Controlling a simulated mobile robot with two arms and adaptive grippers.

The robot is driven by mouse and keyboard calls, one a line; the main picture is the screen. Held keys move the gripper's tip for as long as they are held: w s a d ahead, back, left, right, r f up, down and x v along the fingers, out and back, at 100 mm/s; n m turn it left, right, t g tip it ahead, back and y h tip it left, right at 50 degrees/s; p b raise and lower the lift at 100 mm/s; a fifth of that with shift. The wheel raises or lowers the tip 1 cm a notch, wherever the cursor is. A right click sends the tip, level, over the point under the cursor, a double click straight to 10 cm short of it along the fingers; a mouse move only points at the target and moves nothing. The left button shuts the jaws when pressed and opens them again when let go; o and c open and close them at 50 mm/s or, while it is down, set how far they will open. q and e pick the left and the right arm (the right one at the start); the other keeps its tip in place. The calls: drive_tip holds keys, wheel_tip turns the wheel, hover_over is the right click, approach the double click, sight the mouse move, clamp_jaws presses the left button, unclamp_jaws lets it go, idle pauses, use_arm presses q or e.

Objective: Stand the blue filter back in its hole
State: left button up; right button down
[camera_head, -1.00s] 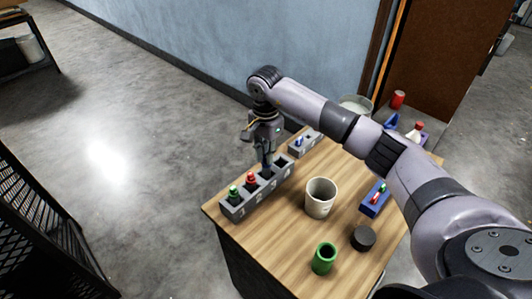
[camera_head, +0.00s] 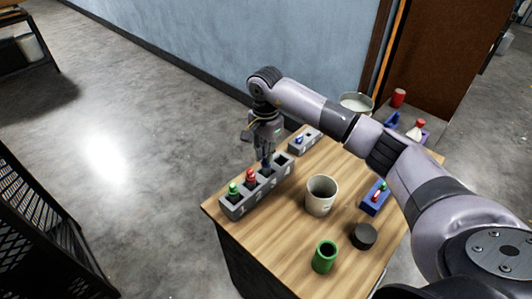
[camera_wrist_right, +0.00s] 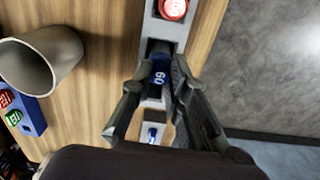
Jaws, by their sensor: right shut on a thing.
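My right gripper (camera_head: 266,163) points down over the grey numbered rack (camera_head: 231,212) at the table's left edge. In the right wrist view my right gripper (camera_wrist_right: 158,88) is shut on the blue filter (camera_wrist_right: 159,76), whose top carries a white number. The filter is in line with the rack, around its third hole; a dark opening shows beside it. The fingers hide its lower part, so I cannot tell how deep it sits. A green filter (camera_head: 234,190) and a red filter (camera_head: 251,176) stand in the first two holes. The end hole (camera_head: 283,161) looks empty. My left gripper is not in view.
A smaller grey block (camera_head: 305,141) with a blue piece stands behind the rack. A white cup (camera_head: 320,196), green cylinder (camera_head: 324,257), dark round piece (camera_head: 363,236) and blue tray (camera_head: 372,205) stand to the right. Bare wood lies between rack and cup.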

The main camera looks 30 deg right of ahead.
drive_tip(key=shift+f, duration=0.25)
drive_tip(key=c, duration=1.5)
unclamp_jaws()
drive_tip(key=shift+o, duration=0.4)
drive_tip(key=shift+o, duration=1.3)
drive_tip(key=shift+r+p, duration=1.6)
drive_tip(key=shift+r, duration=1.95)
drive_tip(key=shift+f, duration=0.1)
